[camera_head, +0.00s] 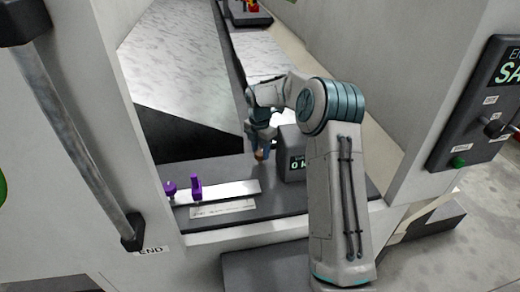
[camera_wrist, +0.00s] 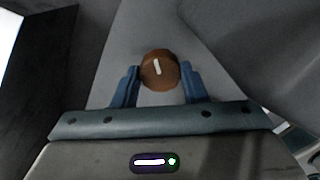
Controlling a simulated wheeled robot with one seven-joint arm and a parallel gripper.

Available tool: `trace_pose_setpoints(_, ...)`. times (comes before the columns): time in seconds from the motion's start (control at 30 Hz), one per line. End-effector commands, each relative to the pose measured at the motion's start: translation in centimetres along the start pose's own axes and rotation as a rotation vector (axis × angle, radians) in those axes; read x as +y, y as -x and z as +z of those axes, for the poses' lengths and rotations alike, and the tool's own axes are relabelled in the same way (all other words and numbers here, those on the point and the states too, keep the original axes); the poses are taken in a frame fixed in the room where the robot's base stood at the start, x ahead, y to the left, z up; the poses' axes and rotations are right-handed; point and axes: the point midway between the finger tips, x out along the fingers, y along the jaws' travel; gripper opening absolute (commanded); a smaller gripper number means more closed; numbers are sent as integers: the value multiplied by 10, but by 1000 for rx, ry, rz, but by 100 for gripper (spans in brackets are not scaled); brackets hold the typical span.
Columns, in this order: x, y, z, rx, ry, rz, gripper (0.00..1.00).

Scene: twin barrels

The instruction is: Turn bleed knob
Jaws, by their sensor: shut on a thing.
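The knob (camera_wrist: 160,71) is round and brown-orange with a white mark on its face, in the upper middle of the wrist view. My gripper (camera_wrist: 160,84) has its two blue fingers on either side of the knob, shut on it. The white mark is tilted slightly off the picture's vertical. In the head view my gripper (camera_head: 262,150) reaches down beside a grey box with a small display (camera_head: 297,162). Only a small part of the knob (camera_head: 260,155) shows there, under the fingers.
Two purple handles (camera_head: 196,187) stand on a white strip left of my gripper. A grey post with a long bar (camera_head: 75,140) rises at the left. A dark control panel (camera_head: 480,120) with a green button is on the right wall. A machine with red parts stands at the far back.

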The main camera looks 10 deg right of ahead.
Motion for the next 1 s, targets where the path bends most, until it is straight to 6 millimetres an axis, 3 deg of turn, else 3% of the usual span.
trace_pose_setpoints(0.63, 1, 2, 1, -3, 51, 4, 16)
trace_pose_setpoints(0.67, 1, 2, 1, -3, 51, 4, 48)
trace_pose_setpoints(0.7, 1, 2, 1, -3, 51, 3, 59)
trace_pose_setpoints(1.0, 0, 1, 0, -2, 51, 2, 61)
